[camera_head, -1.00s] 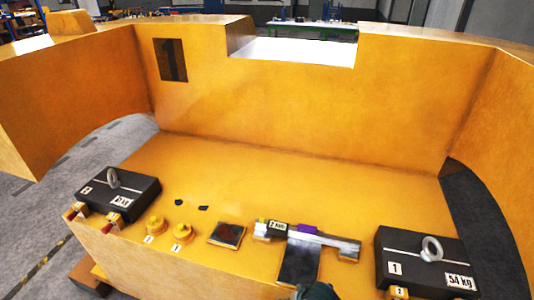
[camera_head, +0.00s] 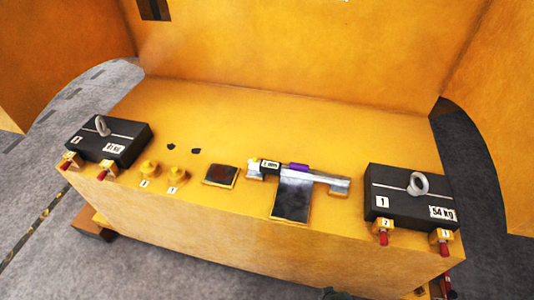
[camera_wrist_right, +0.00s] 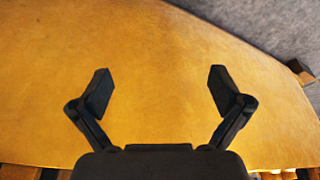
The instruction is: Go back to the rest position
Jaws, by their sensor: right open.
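My right gripper (camera_wrist_right: 160,92) is open and empty in the right wrist view, its two dark fingers spread wide in front of a plain yellow casting face. In the head view only a small dark piece at the bottom edge, right of centre, may be part of my right arm; its fingers do not show there. My left gripper is in neither view.
The yellow casting (camera_head: 270,115) carries a black weight at left (camera_head: 108,140), a black 54 kg weight at right (camera_head: 412,198), two yellow knobs, a dark plate (camera_head: 220,175) and a silver bar (camera_head: 320,174). Red-tipped pins (camera_head: 384,238) stick out in front. Grey floor lies around.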

